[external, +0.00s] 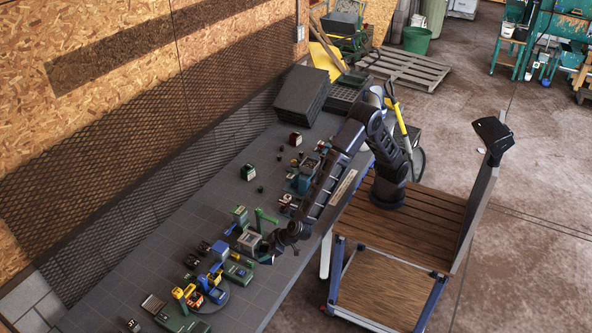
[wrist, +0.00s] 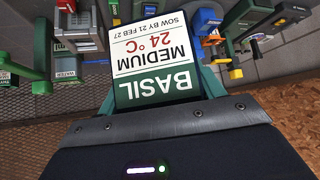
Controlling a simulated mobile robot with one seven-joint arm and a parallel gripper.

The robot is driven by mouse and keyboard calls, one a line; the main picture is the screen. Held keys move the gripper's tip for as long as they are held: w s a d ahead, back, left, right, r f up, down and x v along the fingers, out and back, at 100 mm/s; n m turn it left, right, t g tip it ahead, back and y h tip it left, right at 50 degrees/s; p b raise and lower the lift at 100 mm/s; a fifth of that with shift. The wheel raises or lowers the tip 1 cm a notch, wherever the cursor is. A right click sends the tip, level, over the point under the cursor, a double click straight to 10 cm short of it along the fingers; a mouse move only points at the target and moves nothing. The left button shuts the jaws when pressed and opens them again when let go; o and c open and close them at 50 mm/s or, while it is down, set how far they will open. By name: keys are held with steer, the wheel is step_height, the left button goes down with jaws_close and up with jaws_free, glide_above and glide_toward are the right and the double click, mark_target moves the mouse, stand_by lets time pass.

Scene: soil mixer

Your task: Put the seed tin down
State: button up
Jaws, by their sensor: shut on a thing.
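The seed tin (wrist: 155,65) fills the upper middle of the wrist view. Its green and white label reads BASIL, MEDIUM, 24 °C, and appears upside down there. My gripper (wrist: 158,92) is shut on it, with teal fingers showing at both sides of the tin. In the external view my gripper (external: 270,250) is low over the front part of the grey bench (external: 165,235), beside the machines. The tin is too small and covered to make out clearly there. I cannot tell whether its base touches the bench.
A grey boxy machine (external: 249,241) and a green post (external: 264,217) stand close to my gripper. Yellow and blue devices (external: 210,288) stand further left. Small tins (external: 248,172) sit along the bench towards the wall, with bare bench around them. Stacked dark trays (external: 302,95) occupy the far end.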

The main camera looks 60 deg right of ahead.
step_height(320, 180, down, 19)
stand_by(0.6)
steer(key=shift+f, duration=0.15)
steer(key=o, duration=1)
steer(key=shift+o, duration=0.2)
steer(key=shift+s+d+r, duration=0.1)
steer(key=shift+s+r, duration=0.2)
steer(key=shift+r, duration=0.2)
steer(key=v, duration=1.1)
steer(key=shift+s, duration=0.1)
